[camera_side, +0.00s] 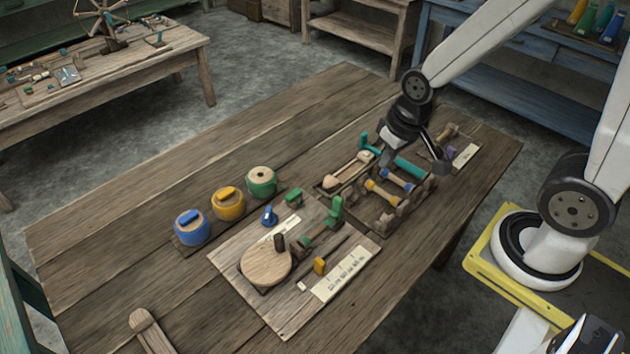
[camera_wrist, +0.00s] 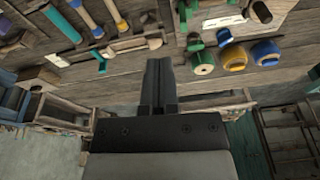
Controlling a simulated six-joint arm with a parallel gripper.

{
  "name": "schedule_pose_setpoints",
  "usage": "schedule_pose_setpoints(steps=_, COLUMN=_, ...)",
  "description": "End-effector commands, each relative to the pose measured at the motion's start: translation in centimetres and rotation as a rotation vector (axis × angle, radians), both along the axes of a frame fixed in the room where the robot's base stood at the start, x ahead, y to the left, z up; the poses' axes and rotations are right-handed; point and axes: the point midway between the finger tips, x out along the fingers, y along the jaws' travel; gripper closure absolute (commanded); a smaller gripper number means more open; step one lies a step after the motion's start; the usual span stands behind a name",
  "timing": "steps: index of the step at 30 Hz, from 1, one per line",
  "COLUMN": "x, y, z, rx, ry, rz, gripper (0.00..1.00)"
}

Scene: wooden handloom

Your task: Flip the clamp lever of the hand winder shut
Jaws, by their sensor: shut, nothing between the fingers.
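The hand winder's board (camera_side: 225,258) lies on the table, with a round wooden disc (camera_side: 266,266) and a dark upright handle (camera_side: 280,241) on it. A green lever-like piece (camera_side: 336,210) stands raised at the board's far right edge, at the end of a green bar; I take it as the clamp lever, but its exact state is too small to tell. In the wrist view the disc (camera_wrist: 262,12) is partly cut off at the top. My gripper (camera_side: 443,157) is shut and empty, above the far right end of the tool rack, well away from the winder. Its fingers (camera_wrist: 158,70) show together in the wrist view.
Blue (camera_side: 192,229), yellow (camera_side: 228,205) and green (camera_side: 261,182) spools stand left of the board. A rack (camera_side: 387,222) with several handled tools lies between the board and my gripper. A yellow block (camera_side: 319,265) sits on the board.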

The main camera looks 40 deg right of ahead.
Motion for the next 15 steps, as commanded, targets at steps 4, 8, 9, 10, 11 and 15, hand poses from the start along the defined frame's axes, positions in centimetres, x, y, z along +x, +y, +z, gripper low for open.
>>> schedule_pose_setpoints(steps=4, x=1.3, y=-0.9, z=-0.7, rx=0.057, ry=0.053, rz=-0.2, gripper=1.0)
schedule_pose_setpoints(steps=8, x=2.8, y=-2.0, z=-1.5, rx=0.13, ry=0.117, rz=-0.457, gripper=1.0)
schedule_pose_setpoints(steps=9, x=3.3, y=-2.3, z=-1.8, rx=0.155, ry=0.142, rz=-0.545, gripper=1.0)
schedule_pose_setpoints(steps=10, x=3.6, y=-2.6, z=-2.1, rx=0.174, ry=0.161, rz=-0.613, gripper=1.0)
schedule_pose_setpoints(steps=11, x=4.0, y=-2.9, z=-2.4, rx=0.192, ry=0.179, rz=-0.68, gripper=1.0)
schedule_pose_setpoints(steps=15, x=5.8, y=-4.2, z=-3.7, rx=0.279, ry=0.265, rz=-0.985, gripper=1.0)
